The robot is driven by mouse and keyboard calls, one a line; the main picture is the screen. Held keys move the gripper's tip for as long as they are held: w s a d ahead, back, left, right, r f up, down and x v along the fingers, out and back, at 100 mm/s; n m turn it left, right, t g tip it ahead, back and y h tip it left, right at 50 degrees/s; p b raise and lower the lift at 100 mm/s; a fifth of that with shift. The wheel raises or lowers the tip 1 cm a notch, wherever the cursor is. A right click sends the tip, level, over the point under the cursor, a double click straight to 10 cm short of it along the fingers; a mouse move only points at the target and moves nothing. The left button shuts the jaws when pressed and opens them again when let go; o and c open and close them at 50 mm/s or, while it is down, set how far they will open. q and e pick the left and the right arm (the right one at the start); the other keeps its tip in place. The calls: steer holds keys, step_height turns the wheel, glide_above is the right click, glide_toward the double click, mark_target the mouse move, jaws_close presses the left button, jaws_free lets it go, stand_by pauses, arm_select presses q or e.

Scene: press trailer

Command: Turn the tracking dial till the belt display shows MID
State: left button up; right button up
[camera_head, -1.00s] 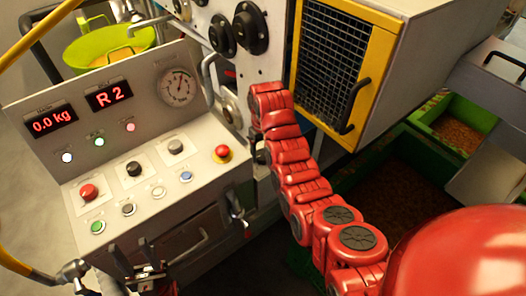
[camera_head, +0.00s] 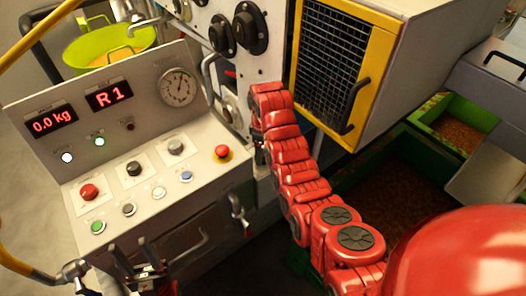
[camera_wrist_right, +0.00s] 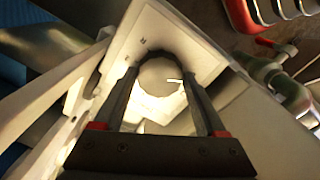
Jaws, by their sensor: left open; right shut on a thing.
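The belt display (camera_head: 108,95) on the grey console reads R1 in red. In the right wrist view a round pale dial (camera_wrist_right: 158,82) with a short bright mark sits on a light plate. My right gripper (camera_wrist_right: 159,70) is shut on this dial, one dark finger on each side. In the head view my red right arm reaches up to the machine beside the console and hides the dial and most of that gripper. My left gripper (camera_head: 132,262) is open and empty, in front of the console's lower edge, its two dark fingers apart.
The console carries a 0.0 kg display (camera_head: 53,122), a round gauge (camera_head: 178,87), several push buttons and a red emergency knob (camera_head: 222,152). A yellow-framed mesh guard (camera_head: 330,55) stands right of my right arm. Green crates (camera_head: 462,122) lie beyond.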

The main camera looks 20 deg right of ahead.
stand_by(0.4)
steer(key=o, duration=1.3)
steer(key=shift+r, duration=0.1)
step_height(320, 180, up, 9)
steer(key=p, duration=0.8)
step_height(320, 180, up, 7)
glide_above(264, 154)
steer(key=shift+w+a+r, duration=0.1)
steer(key=shift+a+r, duration=0.05)
steer(key=shift+r, duration=0.5)
